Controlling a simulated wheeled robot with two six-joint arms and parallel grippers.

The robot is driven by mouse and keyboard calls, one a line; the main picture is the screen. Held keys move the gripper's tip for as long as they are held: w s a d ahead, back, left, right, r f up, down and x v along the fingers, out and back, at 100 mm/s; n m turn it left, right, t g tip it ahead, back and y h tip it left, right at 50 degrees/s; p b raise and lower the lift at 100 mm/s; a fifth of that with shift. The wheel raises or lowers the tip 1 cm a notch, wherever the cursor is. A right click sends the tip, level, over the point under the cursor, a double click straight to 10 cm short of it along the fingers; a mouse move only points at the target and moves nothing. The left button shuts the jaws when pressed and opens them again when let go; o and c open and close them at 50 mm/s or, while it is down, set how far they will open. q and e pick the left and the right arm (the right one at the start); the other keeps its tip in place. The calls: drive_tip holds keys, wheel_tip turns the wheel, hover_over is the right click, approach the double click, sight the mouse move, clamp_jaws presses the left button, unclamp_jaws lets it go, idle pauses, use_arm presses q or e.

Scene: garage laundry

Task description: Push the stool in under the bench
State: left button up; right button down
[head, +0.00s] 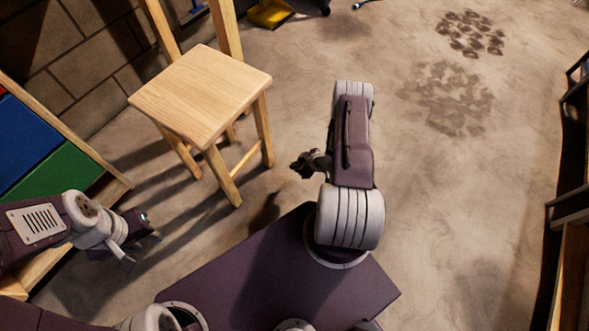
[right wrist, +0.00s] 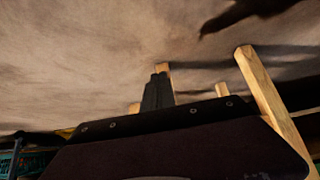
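The stool (head: 200,95) has a square light-wood seat and stands upright on the concrete floor at the upper left of the head view. Some of its legs may be the wooden posts in the right wrist view (right wrist: 262,90). Two tall wooden posts (head: 228,28) rise just behind the seat; I cannot tell whether they belong to the bench, and no bench top shows. My right gripper (head: 303,164) is to the right of the stool's legs, apart from them; its dark fingers (right wrist: 157,92) look closed together and empty. My left gripper (head: 138,238) is low on the left, away from the stool; its finger opening is unclear.
A wooden shelf unit with blue and green bins (head: 50,170) stands at the left, near my left arm. A block wall (head: 85,50) is behind it. A yellow object (head: 270,13) lies at the back. Wooden furniture (head: 572,260) edges the right. The floor between is clear, with damp patches.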

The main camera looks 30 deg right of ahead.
drive_tip(key=w+a+b, duration=0.1)
drive_tip(key=w, duration=0.1)
drive_tip(key=w+a+b, duration=0.1)
drive_tip(key=w, duration=0.2)
drive_tip(key=w+a+b, duration=0.1)
drive_tip(key=w, duration=0.2)
drive_tip(key=shift+w+a, duration=0.1)
drive_tip(key=shift+a, duration=0.1)
drive_tip(key=shift+w+a+r, duration=0.2)
drive_tip(key=shift+w, duration=0.35)
drive_tip(key=shift+w+a+b, duration=0.3)
drive_tip(key=shift+w+b, duration=0.05)
drive_tip(key=shift+w, duration=0.4)
drive_tip(key=shift+w+a+b, duration=0.3)
drive_tip(key=shift+w+a, duration=0.05)
drive_tip(key=shift+w, duration=0.35)
drive_tip(key=shift+w+a+b, duration=0.3)
drive_tip(key=shift+w+b, duration=0.05)
drive_tip(key=shift+w, duration=0.4)
drive_tip(key=shift+s+d, duration=0.1)
drive_tip(key=shift+s, duration=0.15)
drive_tip(key=s+d+p, duration=0.3)
drive_tip(key=s, duration=0.4)
drive_tip(key=shift+p, duration=0.4)
